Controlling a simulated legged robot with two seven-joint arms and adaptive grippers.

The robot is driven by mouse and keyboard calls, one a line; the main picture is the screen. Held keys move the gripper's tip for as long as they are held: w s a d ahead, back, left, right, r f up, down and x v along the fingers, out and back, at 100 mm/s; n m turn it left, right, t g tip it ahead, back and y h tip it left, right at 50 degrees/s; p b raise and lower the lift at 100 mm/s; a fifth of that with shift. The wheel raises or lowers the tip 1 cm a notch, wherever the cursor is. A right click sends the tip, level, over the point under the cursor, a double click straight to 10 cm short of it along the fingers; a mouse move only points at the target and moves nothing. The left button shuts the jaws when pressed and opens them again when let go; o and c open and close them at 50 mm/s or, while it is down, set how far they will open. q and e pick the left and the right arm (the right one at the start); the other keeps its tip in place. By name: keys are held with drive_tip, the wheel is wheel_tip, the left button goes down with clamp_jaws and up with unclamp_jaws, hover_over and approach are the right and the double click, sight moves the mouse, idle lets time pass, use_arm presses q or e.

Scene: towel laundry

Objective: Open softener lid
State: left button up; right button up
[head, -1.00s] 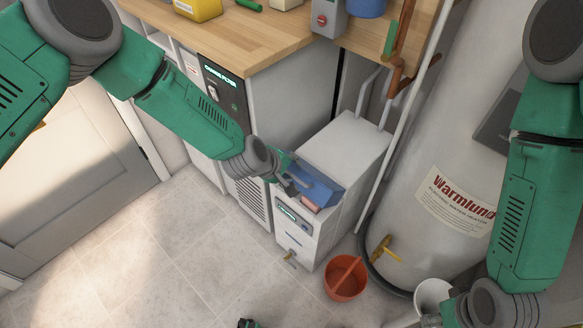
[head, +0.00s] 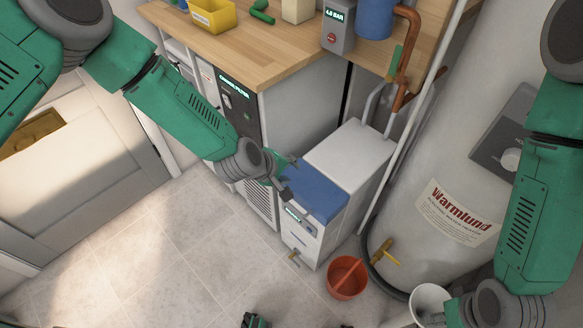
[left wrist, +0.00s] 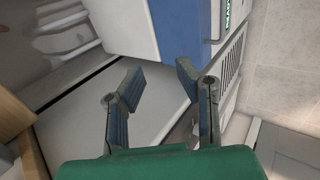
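The softener (head: 345,158) is a white box with a blue lid (head: 313,192) at its front top, in the middle of the head view. The lid lies flat, flush with the top, and looks shut. My left gripper (head: 283,187) is at the lid's left edge; the head view does not show whether it touches. In the left wrist view my left gripper (left wrist: 160,78) is open with nothing between its fingers, and the blue lid (left wrist: 187,22) is just beyond the fingertips. My right gripper (head: 438,318) is at the bottom right, far from the softener, its fingers hardly visible.
A cabinet (head: 300,110) under a wooden worktop (head: 240,50) stands left of the softener. A water heater (head: 450,170) and pipes are to the right. An orange bucket (head: 346,285) and a white bucket (head: 430,298) stand on the floor. The floor (head: 170,250) in front is mostly clear.

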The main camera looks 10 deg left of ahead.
use_arm(q)
drive_tip(key=p+v, duration=0.6)
drive_tip(key=v, duration=0.2)
drive_tip(key=shift+w+d+r, duration=0.2)
drive_tip(key=shift+w+r, duration=0.05)
drive_tip(key=shift+r, duration=0.15)
idle(0.5)
drive_tip(key=v, duration=1.1)
drive_tip(key=shift+s+a+r, duration=0.2)
drive_tip(key=shift+r, duration=0.1)
